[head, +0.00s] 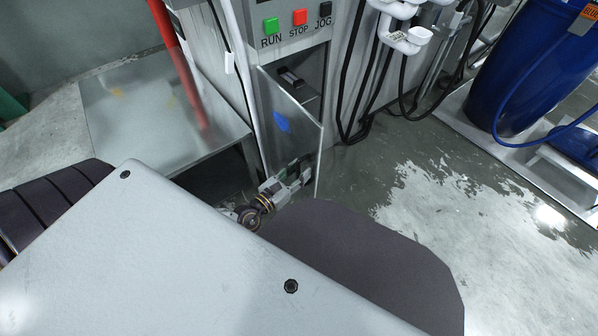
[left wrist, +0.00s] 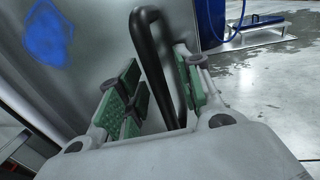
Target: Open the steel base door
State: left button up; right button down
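The steel base door (head: 285,122) is a grey metal panel with a blue mark, low on the machine's front. It stands ajar, its right side swung out from the cabinet, and a dark gap shows behind its top edge. My left gripper (head: 292,180) is at the door's lower right part. In the left wrist view, the door (left wrist: 95,60) fills the left side, and its black bar handle (left wrist: 152,55) stands between the green-padded fingers of my left gripper (left wrist: 160,90). The fingers are closed in on the handle; their lower contact is partly hidden. My right gripper is out of view.
A control panel with RUN, STOP and JOG buttons (head: 299,17) sits above the door. A steel platform (head: 150,100) and a red pipe (head: 180,60) are to the left. Black hoses (head: 362,90) hang to the right. A blue barrel (head: 520,75) stands beyond open, wet floor.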

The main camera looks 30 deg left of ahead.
pick_arm(q)
jog(key=v, duration=1.1)
jog(key=shift+s, duration=0.4)
jog(key=shift+a, duration=0.1)
jog(key=shift+a, duration=0.1)
dwell(0.5)
